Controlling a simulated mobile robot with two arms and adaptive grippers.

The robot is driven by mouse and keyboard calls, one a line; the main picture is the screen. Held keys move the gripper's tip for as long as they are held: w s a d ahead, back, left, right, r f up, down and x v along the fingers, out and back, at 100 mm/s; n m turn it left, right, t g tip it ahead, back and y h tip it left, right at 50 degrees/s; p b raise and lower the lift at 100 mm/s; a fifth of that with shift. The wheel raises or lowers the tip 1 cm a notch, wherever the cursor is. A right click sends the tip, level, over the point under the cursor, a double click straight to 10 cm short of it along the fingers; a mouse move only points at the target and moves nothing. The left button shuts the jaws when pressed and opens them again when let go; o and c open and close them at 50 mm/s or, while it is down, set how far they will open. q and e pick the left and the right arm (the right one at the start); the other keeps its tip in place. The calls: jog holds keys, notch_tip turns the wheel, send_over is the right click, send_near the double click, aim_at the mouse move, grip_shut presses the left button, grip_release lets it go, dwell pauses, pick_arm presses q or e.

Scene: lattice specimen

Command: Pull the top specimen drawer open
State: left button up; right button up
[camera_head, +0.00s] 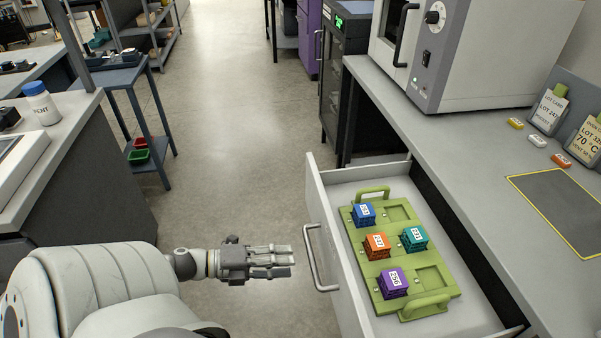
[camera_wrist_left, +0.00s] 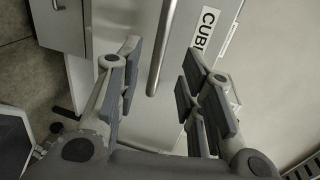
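The top specimen drawer (camera_head: 320,220) is pulled out from under the right-hand counter in the head view. Its silver bar handle (camera_head: 314,262) is on the front, and a handle also shows in the left wrist view (camera_wrist_left: 160,50). Inside lies a green tray (camera_head: 443,299) with blue, orange, teal and purple lattice cubes. My left gripper (camera_head: 284,261) is just left of the handle, with a small gap in the head view. In the left wrist view the gripper (camera_wrist_left: 164,58) has its fingers spread, with the bar beyond and between them. My right gripper is out of view.
The right counter (camera_head: 500,160) carries a grey oven (camera_head: 480,50), label cards and a dark yellow-edged mat (camera_head: 562,205). A blue-grey side table (camera_head: 122,75) and a left bench (camera_head: 60,130) stand at left. The floor (camera_head: 225,110) between is clear.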

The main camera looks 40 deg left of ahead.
pick_arm(q)
jog(key=shift+v, duration=2.05)
